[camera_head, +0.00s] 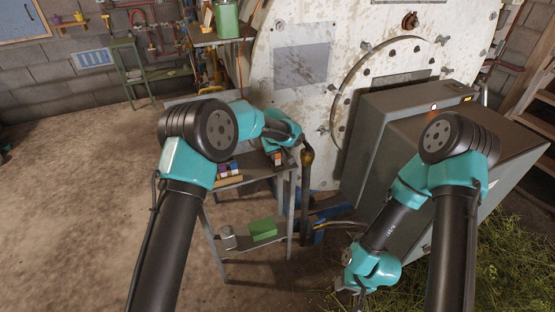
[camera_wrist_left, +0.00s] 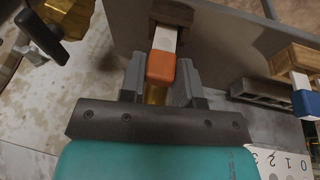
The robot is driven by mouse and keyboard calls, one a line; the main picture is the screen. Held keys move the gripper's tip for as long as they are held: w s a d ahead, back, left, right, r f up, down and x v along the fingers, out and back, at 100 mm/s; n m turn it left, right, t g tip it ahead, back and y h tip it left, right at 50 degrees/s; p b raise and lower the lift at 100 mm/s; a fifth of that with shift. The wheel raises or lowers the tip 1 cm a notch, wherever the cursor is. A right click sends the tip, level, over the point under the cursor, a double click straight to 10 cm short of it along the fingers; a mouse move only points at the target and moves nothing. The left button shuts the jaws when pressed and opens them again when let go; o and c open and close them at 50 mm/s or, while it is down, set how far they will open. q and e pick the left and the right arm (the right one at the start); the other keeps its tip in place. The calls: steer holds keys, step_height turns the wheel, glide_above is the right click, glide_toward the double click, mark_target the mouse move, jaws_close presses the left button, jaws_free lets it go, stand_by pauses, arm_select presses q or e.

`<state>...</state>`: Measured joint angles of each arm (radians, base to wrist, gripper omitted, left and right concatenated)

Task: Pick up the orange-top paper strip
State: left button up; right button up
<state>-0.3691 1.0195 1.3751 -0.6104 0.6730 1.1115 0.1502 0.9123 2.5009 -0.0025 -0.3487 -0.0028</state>
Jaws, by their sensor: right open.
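In the left wrist view, a white paper strip with an orange top (camera_wrist_left: 160,67) sticks out of a wooden block (camera_wrist_left: 172,12). My left gripper (camera_wrist_left: 160,80) has its fingers on either side of the orange top, with gaps showing, so it looks open around it. In the head view my left gripper (camera_head: 278,157) is small and partly hidden by its arm, over the small metal table (camera_head: 258,170). My right gripper (camera_head: 352,292) is low in the head view, away from the table, with nothing seen in it.
A blue-top strip (camera_wrist_left: 305,102) in another wooden block (camera_wrist_left: 294,60) stands at the right. A white numbered scale (camera_wrist_left: 285,162) lies below it. In the head view, small coloured blocks (camera_head: 228,168) sit on the table, a green box (camera_head: 263,229) on its lower shelf. A grey cabinet (camera_head: 400,115) stands to the right.

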arm_select(q)
steer(key=c, duration=0.3)
steer(key=shift+r, duration=0.1)
steer(key=shift+r, duration=1.35)
jaws_close()
steer(key=s+r, duration=0.2)
steer(key=s, duration=1.4)
